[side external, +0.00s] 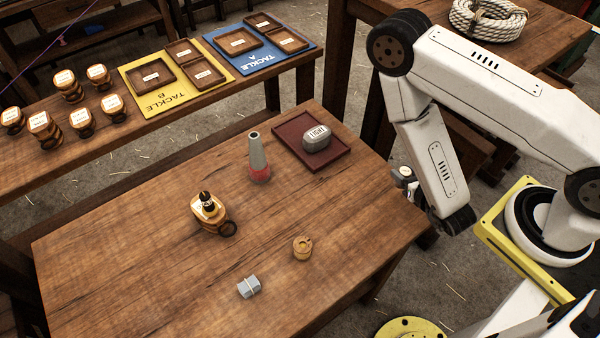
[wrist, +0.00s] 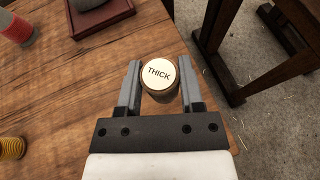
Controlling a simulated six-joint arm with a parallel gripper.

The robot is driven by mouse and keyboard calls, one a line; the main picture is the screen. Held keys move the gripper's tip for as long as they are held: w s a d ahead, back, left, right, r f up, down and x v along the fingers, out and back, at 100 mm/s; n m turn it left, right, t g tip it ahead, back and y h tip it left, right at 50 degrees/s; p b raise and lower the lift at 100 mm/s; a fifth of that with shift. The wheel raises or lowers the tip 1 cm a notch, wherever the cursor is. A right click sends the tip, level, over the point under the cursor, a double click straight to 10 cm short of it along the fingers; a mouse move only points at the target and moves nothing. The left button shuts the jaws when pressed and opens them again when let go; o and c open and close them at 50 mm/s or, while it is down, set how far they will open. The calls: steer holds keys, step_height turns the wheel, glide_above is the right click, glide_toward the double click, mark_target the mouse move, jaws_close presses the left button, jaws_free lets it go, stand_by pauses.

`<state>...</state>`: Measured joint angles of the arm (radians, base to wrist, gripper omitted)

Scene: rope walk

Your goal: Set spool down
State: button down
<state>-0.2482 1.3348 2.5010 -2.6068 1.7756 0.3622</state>
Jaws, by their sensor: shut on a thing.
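My gripper (wrist: 160,68) is shut on a round spool (wrist: 160,77) with a pale top labelled THICK, held between its two fingers. In the wrist view the spool overlaps the right edge of the wooden table (wrist: 95,85); its underside is hidden, so I cannot tell whether it touches anything. In the side view my gripper (side external: 410,188) is beside the table's right edge, and the spool (side external: 404,172) is small and partly hidden there.
The left front is clear.

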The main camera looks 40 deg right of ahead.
mark_target(400, 187)
steer(key=shift+a+f, duration=0.1)
steer(key=shift+f, duration=2.45)
steer(key=shift+c, duration=1.2)
jaws_free()
steer(key=shift+f, duration=0.1)
steer(key=shift+v, duration=3.2)
steer(key=shift+s+a+r, duration=0.1)
steer(key=shift+s+r, duration=0.2)
steer(key=shift+s, duration=0.2)
